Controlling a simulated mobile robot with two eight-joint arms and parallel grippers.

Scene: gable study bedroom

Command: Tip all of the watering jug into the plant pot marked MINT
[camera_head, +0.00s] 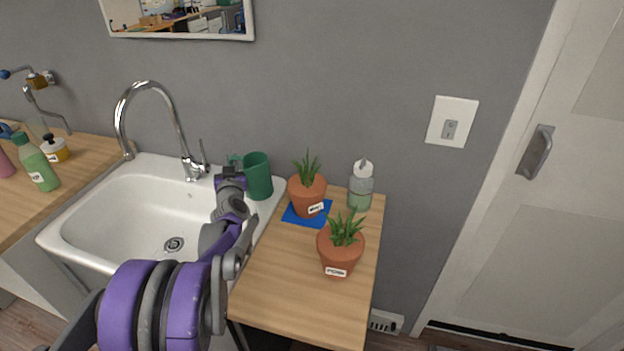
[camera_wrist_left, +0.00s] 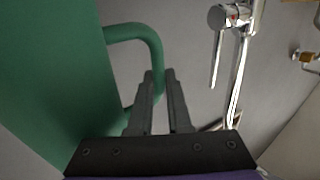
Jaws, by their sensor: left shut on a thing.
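The green watering jug (camera_head: 259,176) is upright at the back, between the sink and the plant pots. Its handle (camera_wrist_left: 130,32) points left in the head view. My left gripper (camera_head: 232,168) is shut on the handle; its fingers (camera_wrist_left: 160,92) close around it in the wrist view. I cannot tell whether the jug touches the counter. The terracotta pot whose small label seems to read MINT (camera_head: 304,198) stands on a blue mat (camera_head: 291,216), right of the jug. My right gripper is not in view.
A second labelled plant pot (camera_head: 340,255) stands in front of the MINT pot. A clear greenish bottle (camera_head: 361,187) stands behind to the right. The sink (camera_head: 110,215) and tap (camera_head: 150,90) are to the left. The wooden counter's front left (camera_head: 290,290) is clear.

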